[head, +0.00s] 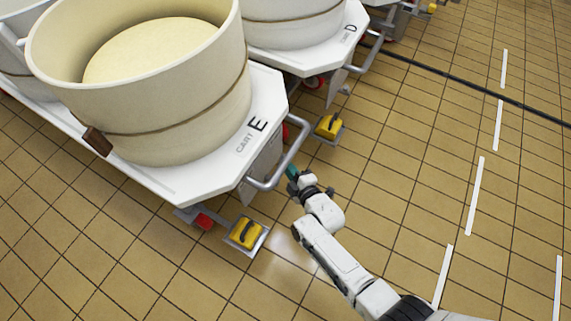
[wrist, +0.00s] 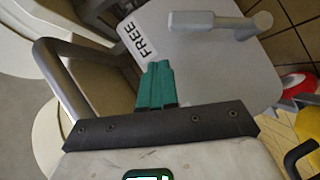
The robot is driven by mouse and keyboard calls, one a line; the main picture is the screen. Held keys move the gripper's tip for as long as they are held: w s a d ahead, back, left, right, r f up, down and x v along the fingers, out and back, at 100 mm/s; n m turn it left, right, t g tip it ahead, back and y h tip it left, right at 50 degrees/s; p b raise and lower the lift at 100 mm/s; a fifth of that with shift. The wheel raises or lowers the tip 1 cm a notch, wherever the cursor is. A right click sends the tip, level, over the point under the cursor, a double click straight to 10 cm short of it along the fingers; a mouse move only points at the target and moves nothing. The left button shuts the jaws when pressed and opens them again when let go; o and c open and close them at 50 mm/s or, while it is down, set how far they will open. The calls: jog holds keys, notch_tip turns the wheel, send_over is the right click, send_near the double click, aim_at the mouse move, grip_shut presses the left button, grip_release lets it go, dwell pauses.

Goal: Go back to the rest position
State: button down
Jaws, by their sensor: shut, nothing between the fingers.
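My gripper (head: 292,173) is at the end of my outstretched white arm, beside the push handle (head: 285,160) of the cart marked E (head: 215,180). Its teal fingers (wrist: 156,85) are together and empty in the wrist view. Just past the fingertips in that view is a grey panel (wrist: 230,75) with a "FREE" label (wrist: 139,42) and a grey lever (wrist: 210,20). The grey tube of the handle (wrist: 62,80) runs to the left of the fingers. I cannot tell whether the fingers touch the panel.
Cart E bears a large cream vat (head: 180,115) with pale contents. Cart D (head: 315,50) stands behind it. Yellow pedals (head: 246,233) stick out low by the carts. A dark hose (head: 460,78) crosses the tiled floor. The floor right of my arm is clear, with white dashes.

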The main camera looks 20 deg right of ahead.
jog(key=r+p+v, duration=0.1)
jog(key=p+v, duration=0.1)
jog(key=v, duration=0.5)
jog(key=shift+d+r, duration=0.3)
jog(key=shift+r, duration=0.05)
jog(key=shift+s, duration=0.15)
jog(key=s+d+r+m+g, duration=0.2)
jog(key=s+r+m+g, duration=0.25)
jog(key=s, duration=0.35)
jog(key=s+d+r+m+g+h, duration=0.1)
jog(key=s+d+r+m+g, duration=0.1)
jog(key=s+r+m+g, duration=0.4)
jog(key=s+d+r+m+g, duration=0.2)
jog(key=s+m+g, duration=0.2)
jog(key=s, duration=0.5)
notch_tip(320, 180, up, 20)
jog(key=p, duration=2)
jog(key=shift+s+m, duration=0.35)
jog(key=shift+s, duration=0.1)
jog(key=shift+d, duration=0.1)
